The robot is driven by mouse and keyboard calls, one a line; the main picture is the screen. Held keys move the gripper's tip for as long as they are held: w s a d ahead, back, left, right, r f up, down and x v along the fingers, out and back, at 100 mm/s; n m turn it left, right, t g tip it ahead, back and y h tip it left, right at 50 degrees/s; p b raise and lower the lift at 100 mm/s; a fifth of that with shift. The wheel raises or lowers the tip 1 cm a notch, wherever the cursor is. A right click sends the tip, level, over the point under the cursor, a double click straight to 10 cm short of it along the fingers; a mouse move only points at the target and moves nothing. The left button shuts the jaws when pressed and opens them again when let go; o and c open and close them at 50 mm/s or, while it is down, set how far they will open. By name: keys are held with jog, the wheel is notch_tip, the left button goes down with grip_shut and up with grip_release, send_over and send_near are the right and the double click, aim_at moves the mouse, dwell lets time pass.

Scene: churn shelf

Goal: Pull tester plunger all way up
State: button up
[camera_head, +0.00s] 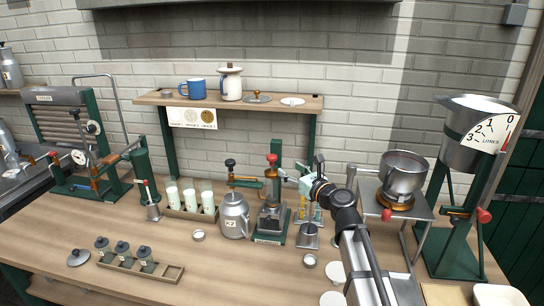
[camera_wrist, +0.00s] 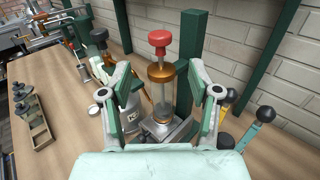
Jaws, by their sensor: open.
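The tester (camera_head: 271,215) stands on the bench under the small shelf, a clear cylinder with a brass cap on a grey and green base. Its plunger has a red knob (camera_head: 272,158) on a short pale rod above the cap. In the wrist view the red knob (camera_wrist: 160,37) and the clear cylinder (camera_wrist: 160,100) are upright near the picture's middle. My gripper (camera_wrist: 161,112) is open and empty, with a finger on each side of the tester in that view. In the head view my gripper (camera_head: 306,185) is just right of the tester, apart from the knob.
A green post (camera_wrist: 191,60) stands close behind the tester. A lidded metal can (camera_head: 234,215) and a rack of white-filled glasses (camera_head: 190,213) are to the left. Black-knobbed levers (camera_wrist: 264,115) are to the right.

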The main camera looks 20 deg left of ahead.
aim_at(275, 158)
jog(key=p+x, duration=0.2)
jog(key=x, duration=0.9)
jog(key=shift+w+a, duration=0.1)
jog(key=shift+a, duration=0.1)
grip_shut()
jog(key=shift+r, duration=0.15)
